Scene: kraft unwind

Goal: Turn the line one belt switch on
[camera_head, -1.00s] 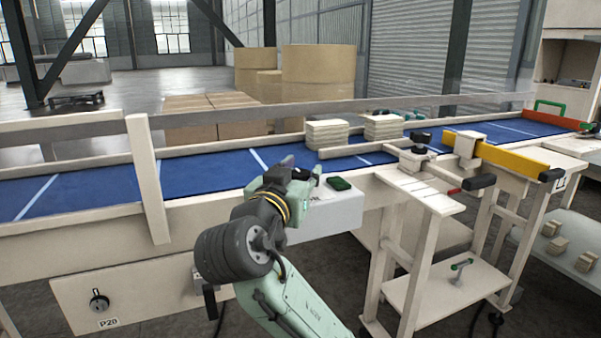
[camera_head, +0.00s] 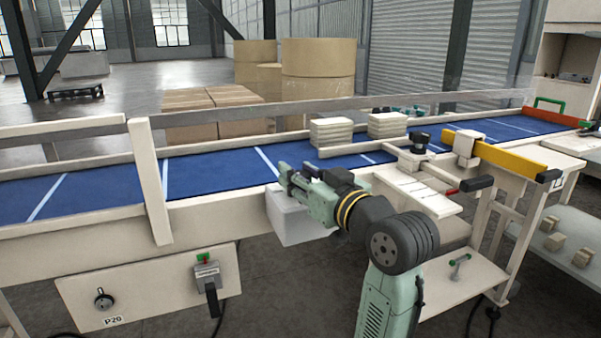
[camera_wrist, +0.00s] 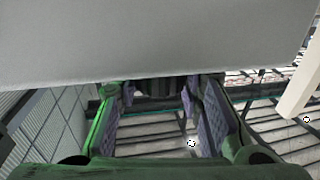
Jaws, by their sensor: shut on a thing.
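A grey switch unit (camera_head: 207,275) with a green part on top and a black lever hangs on the pale panel under the conveyor in the head view; the lever points down. Its label is too small to read. A round black knob (camera_head: 104,299) sits left of it, above a "P20" plate. My gripper (camera_head: 295,172) is up and to the right, at the top of a white box (camera_head: 292,222) on the conveyor's front. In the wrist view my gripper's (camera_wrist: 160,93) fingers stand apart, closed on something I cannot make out. A large grey surface hides the view above them.
A pale trolley (camera_head: 420,195) stands to the right, near a yellow bar (camera_head: 505,157). The floor before the P20 panel looks clear.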

